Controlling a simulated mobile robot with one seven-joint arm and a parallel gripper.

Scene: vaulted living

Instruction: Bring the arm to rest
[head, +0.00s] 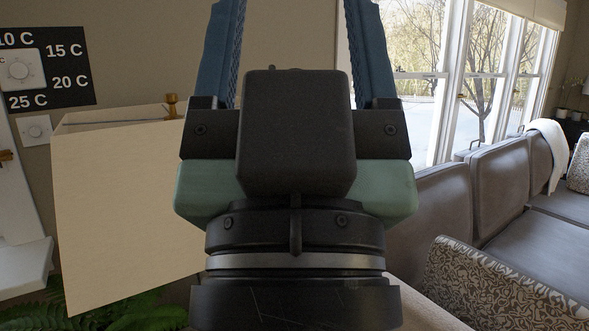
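My gripper (295,30) fills the middle of the head view, pointing upward in the picture. Its two blue fingers stand wide apart, so it is open. Only bare wall shows between the fingers in the visible part. The fingertips are cut off by the top edge of the picture. The dark wrist and green gripper body hide what lies behind them.
A cream lampshade-like box (125,205) stands close on the left. A dial with temperature marks (45,68) is on the wall behind it. A grey sofa (500,188) and a patterned armrest (490,285) lie on the right, below windows (480,80). Green leaves (135,310) show at the lower left.

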